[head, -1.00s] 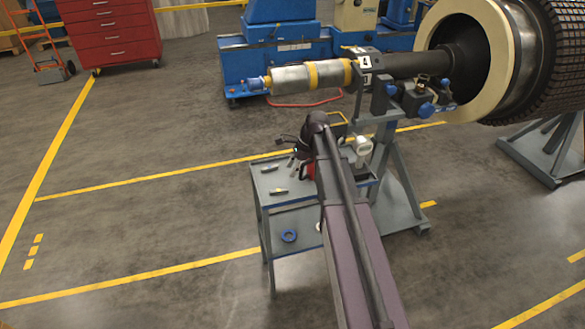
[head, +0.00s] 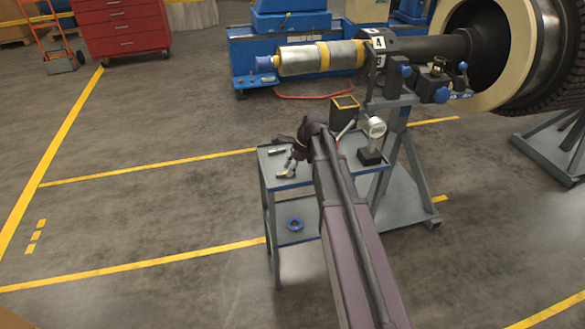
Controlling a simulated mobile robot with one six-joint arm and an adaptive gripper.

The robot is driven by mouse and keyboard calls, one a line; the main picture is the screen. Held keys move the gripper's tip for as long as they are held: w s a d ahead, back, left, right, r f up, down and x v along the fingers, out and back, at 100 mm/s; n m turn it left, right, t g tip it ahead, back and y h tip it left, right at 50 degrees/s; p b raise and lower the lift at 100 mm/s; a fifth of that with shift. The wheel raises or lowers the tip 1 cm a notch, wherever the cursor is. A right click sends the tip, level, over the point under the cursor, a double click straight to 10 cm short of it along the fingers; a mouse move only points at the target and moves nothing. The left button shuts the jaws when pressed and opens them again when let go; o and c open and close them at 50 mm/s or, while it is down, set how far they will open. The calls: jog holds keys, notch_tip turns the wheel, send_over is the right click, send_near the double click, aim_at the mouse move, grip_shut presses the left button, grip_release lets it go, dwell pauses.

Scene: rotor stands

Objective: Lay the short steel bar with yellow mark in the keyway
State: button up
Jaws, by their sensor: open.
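Two small short bars lie on the top shelf of the grey cart: a far bar (head: 277,152) and a near bar (head: 287,172). A yellow mark cannot be made out on either. My gripper (head: 291,167) is open, low over the cart top, with its fingers close to the near bar. I cannot tell whether they touch it. The rotor shaft (head: 425,49) lies level on its stand, with a silver, yellow-banded end (head: 300,59) pointing left. I cannot make out the keyway.
The grey cart (head: 264,186) carries a dial instrument (head: 375,140) and a dark yellow-rimmed bin (head: 344,110) stands behind. A blue ring (head: 295,224) lies on its lower shelf. The rotor stand (head: 397,130) is close at right. Open floor lies to the left.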

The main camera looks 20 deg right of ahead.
jog(key=shift+a+f, duration=0.25)
jog(key=shift+f, duration=0.2)
grip_shut()
jog(key=shift+r, duration=0.1)
jog(key=shift+r+p, duration=2.8)
jog(key=shift+r, duration=0.15)
